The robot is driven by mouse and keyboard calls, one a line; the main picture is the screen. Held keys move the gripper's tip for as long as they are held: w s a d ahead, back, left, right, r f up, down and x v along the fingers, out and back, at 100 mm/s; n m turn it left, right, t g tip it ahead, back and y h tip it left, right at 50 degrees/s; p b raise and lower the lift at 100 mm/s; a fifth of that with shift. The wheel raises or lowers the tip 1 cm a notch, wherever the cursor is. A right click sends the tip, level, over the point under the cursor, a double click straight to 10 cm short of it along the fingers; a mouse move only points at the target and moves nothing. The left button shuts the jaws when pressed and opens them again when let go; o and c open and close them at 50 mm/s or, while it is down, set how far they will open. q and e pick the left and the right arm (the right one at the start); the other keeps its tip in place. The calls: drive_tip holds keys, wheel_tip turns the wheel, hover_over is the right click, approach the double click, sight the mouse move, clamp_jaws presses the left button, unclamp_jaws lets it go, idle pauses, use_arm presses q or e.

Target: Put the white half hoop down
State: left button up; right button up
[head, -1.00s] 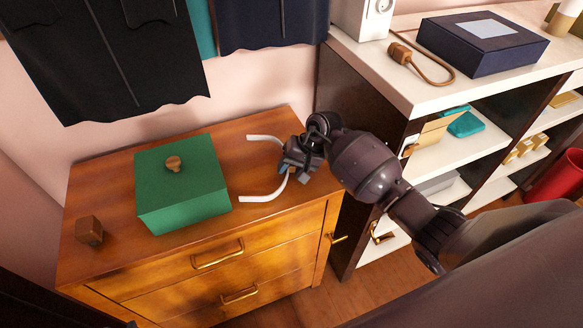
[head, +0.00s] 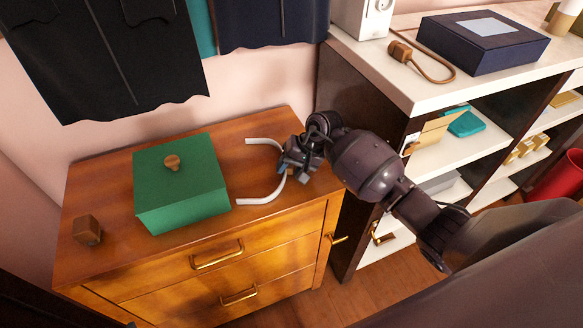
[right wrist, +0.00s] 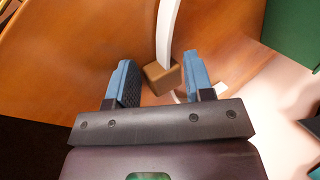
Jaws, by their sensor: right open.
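The white half hoop (head: 262,199) is on the right part of the wooden dresser top (head: 130,255), its two free ends pointing left. In the right wrist view the white strip (right wrist: 166,30) runs up from a brown block (right wrist: 160,78) on the hoop. My right gripper (head: 287,165) is at the hoop's curved right side and hides part of it. In the right wrist view my right gripper (right wrist: 160,80) is open, with its blue fingers on either side of the brown block and gaps visible. The hoop looks flat on the top. My left gripper is out of view.
A green box (head: 190,190) with a wooden knob stands left of the hoop. A small brown block (head: 87,230) sits at the dresser's left. Dark garments (head: 110,60) hang behind. A shelf unit (head: 400,85) with a navy box (head: 482,45) stands at right.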

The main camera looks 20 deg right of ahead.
drive_tip(key=shift+s+f, duration=0.3)
drive_tip(key=shift+f, duration=0.25)
drive_tip(key=shift+w+a+r+p, duration=0.15)
drive_tip(key=shift+r+p, duration=0.4)
drive_tip(key=shift+p, duration=0.4)
drive_tip(key=v, duration=0.3)
drive_tip(key=b+v, duration=0.1)
drive_tip(key=v, duration=0.2)
drive_tip(key=shift+w+d+r, duration=0.2)
drive_tip(key=shift+d+r, duration=0.05)
drive_tip(key=shift+s+d+r, duration=0.1)
drive_tip(key=shift+d+r, duration=0.1)
drive_tip(key=shift+r, duration=0.4)
